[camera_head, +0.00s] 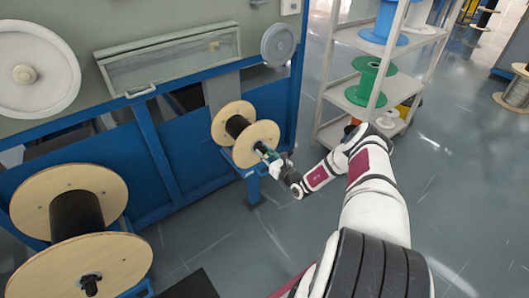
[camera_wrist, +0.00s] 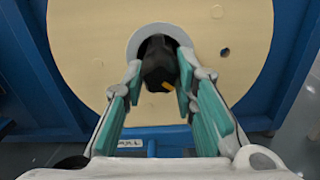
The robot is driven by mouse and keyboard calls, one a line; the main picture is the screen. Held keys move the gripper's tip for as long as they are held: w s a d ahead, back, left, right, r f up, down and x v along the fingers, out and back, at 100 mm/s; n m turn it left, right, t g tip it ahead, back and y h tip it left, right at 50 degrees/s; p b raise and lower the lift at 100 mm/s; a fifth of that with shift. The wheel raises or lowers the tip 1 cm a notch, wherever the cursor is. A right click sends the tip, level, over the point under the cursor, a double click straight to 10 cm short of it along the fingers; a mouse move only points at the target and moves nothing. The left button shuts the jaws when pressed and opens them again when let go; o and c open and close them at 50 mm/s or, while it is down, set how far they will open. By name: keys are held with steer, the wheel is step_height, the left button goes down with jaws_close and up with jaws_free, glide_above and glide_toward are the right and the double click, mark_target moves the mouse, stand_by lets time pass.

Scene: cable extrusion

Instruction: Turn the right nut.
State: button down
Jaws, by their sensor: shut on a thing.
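The right nut (camera_wrist: 160,70) is a black knob with a small yellow mark, at the centre of a wooden spool (camera_wrist: 90,60) in the wrist view. A grey ring surrounds it on the spool face. My gripper (camera_wrist: 160,88) has its teal-padded fingers on either side of the nut and is shut on it. In the head view my gripper (camera_head: 268,155) reaches the near face of the right wooden spool (camera_head: 258,130), and the nut is hidden there by the fingers.
A large wooden spool (camera_head: 70,185) with a black core stands at the left, with a dark nut (camera_head: 90,284) on its near flange. A blue machine frame (camera_head: 160,150) is behind. A white shelf (camera_head: 360,100) with spools stands at the right. The floor (camera_head: 450,200) at right is clear.

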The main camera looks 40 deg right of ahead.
steer(key=n+p, duration=0.2)
steer(key=n, duration=0.5)
steer(key=shift+d, duration=0.15)
steer(key=n+p, duration=0.2)
steer(key=n, duration=0.4)
steer(key=shift+r+n, duration=0.1)
steer(key=shift+n, duration=0.2)
steer(key=n+p, duration=0.3)
steer(key=n, duration=0.3)
steer(key=shift+d+r, duration=0.1)
steer(key=shift+r, duration=0.05)
steer(key=n+p, duration=0.2)
steer(key=n, duration=0.4)
steer(key=shift+n, duration=0.4)
steer(key=c, duration=1.3)
jaws_free()
steer(key=shift+s, duration=0.1)
steer(key=s, duration=1.2)
steer(key=shift+d, duration=0.2)
